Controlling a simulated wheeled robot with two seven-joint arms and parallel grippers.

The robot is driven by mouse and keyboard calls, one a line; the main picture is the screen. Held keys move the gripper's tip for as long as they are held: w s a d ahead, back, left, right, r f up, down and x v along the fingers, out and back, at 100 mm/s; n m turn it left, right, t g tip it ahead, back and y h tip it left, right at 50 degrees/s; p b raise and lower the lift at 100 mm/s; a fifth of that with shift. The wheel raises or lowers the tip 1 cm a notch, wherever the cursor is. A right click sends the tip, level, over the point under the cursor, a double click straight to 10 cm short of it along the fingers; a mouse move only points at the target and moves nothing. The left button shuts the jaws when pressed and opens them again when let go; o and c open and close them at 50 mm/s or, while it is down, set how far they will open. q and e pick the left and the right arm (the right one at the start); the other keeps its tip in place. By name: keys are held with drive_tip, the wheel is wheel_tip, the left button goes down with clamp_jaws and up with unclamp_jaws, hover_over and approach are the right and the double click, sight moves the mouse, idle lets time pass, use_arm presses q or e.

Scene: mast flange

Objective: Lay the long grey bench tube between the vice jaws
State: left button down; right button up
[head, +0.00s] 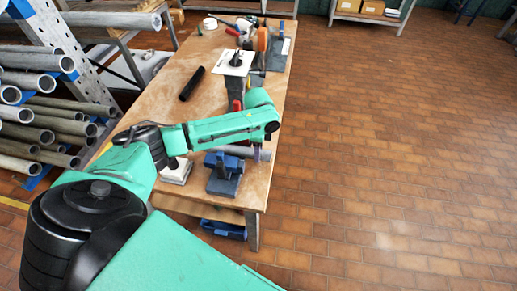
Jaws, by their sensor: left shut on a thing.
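The grey bench tube (236,150) lies roughly level at the near end of the wooden workbench, partly hidden under my left forearm. The blue vice (224,173) stands on the bench just below it in the picture. The tube crosses over the top of the vice; I cannot tell whether it sits between the jaws or just above them. My left gripper (257,154) points down at the tube's right end and is shut on it, near the bench's right edge. My right gripper is out of view.
A white block (177,171) stands left of the vice. A black cylinder (191,84) and a white plate (234,62) lie farther back on the workbench (165,100). A rack of pipes (45,125) stands at left. The brick floor at right is clear.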

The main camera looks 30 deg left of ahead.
use_arm(q)
drive_tip(key=shift+c, duration=1.4)
unclamp_jaws()
drive_tip(key=shift+r, duration=0.15)
wheel_tip(320, 180, up, 14)
drive_tip(key=b, duration=0.2)
drive_tip(key=shift+r, duration=0.2)
